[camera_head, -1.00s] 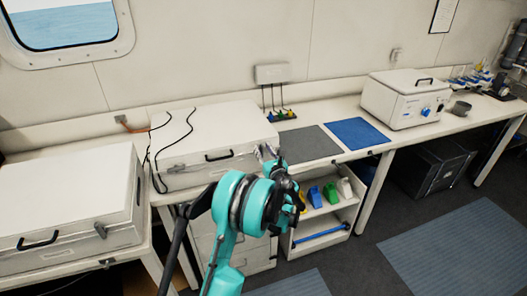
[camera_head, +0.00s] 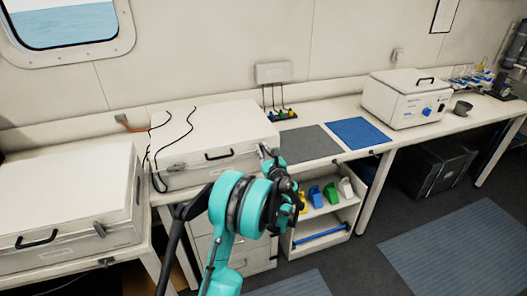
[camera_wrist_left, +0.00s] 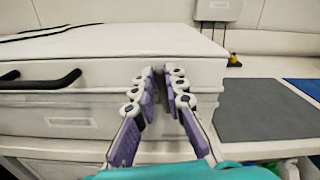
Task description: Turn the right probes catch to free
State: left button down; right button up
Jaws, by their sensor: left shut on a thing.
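A white lidded case (camera_head: 190,135) stands mid-bench with a black handle (camera_head: 218,155) on its front; its left catch (camera_head: 177,167) is grey. My left gripper (camera_head: 264,153) is at the front right end of this case. In the left wrist view its purple-padded fingers (camera_wrist_left: 163,82) come together against the case front (camera_wrist_left: 95,105), right of the handle (camera_wrist_left: 40,80). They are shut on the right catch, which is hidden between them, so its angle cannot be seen. The lid is down. My right gripper is not in view.
Another white case (camera_head: 65,205) stands at the left. Black cables lie over the middle case's lid. A grey mat (camera_head: 308,144) and a blue mat (camera_head: 357,133) lie clear to the right. A shelf with colored bottles (camera_head: 330,192) is below.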

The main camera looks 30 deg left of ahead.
aim_at(254, 150)
pick_arm(q)
jog(key=n+b, duration=0.1)
jog(key=n, duration=0.3)
jog(key=s+a+f+n+b, duration=0.1)
jog(key=n, duration=0.3)
jog(key=f+n+b, duration=0.1)
jog(key=n+b, duration=0.1)
jog(key=n, duration=0.1)
jog(key=shift+s+a+n, duration=0.15)
jog(key=shift+s+n, duration=0.1)
jog(key=shift+n, duration=0.15)
jog(key=shift+f+n+b, duration=0.2)
jog(key=shift+n+b, duration=0.05)
jog(key=shift+n, duration=0.65)
jog(key=shift+f+n+b, duration=0.15)
jog(key=shift+n+b, duration=0.1)
jog(key=shift+n, duration=0.65)
jog(key=c, duration=1.6)
grip_release()
jog(key=shift+o, duration=0.2)
jog(key=shift+s, duration=0.1)
